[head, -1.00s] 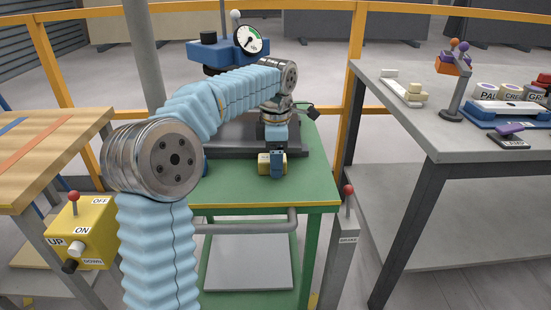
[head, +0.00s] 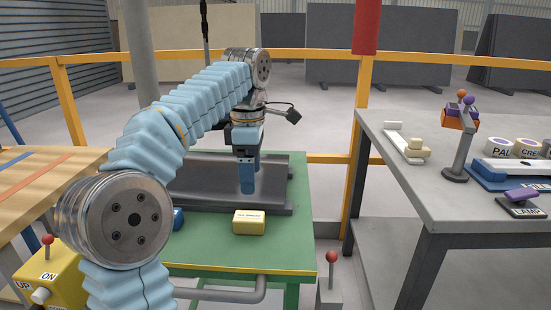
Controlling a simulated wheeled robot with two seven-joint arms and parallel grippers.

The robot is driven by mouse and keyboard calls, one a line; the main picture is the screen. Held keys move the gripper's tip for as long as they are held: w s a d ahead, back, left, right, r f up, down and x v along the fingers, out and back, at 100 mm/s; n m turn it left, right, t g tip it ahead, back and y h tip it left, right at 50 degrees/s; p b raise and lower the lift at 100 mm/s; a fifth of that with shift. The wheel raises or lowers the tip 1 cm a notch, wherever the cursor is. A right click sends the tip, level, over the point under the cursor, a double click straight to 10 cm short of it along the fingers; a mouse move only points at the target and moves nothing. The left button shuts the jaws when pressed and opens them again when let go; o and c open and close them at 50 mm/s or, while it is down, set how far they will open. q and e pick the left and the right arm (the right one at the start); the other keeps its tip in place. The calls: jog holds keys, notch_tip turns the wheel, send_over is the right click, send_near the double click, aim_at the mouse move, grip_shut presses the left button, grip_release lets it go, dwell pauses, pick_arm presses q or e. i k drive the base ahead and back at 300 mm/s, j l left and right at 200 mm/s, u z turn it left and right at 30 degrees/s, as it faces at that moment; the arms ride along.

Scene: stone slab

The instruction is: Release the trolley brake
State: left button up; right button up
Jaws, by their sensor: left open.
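The green trolley (head: 205,250) stands in front of me, with a grey push handle (head: 225,295) on its near side. A short lever with a red ball knob, the brake lever (head: 332,257), stands on a grey post (head: 329,298) right of the trolley's near corner. The post's label is out of frame. My left gripper (head: 246,190) points down over the trolley top, its blue fingers open and apparently empty, just behind a yellow labelled block (head: 249,222). It is well left of and above the brake lever. My right gripper is not in view.
A dark tray (head: 215,200) lies on the trolley, with a blue item (head: 178,218) partly hidden by my arm. A grey table (head: 430,200) stands right, a yellow switch box (head: 62,285) lower left. A yellow railing (head: 325,55) runs behind.

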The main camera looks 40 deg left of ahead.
aim_at(332, 256)
jog(key=k+l, duration=0.2)
jog(key=l, duration=0.15)
jog(key=k+l, duration=0.45)
jog(key=l, duration=0.25)
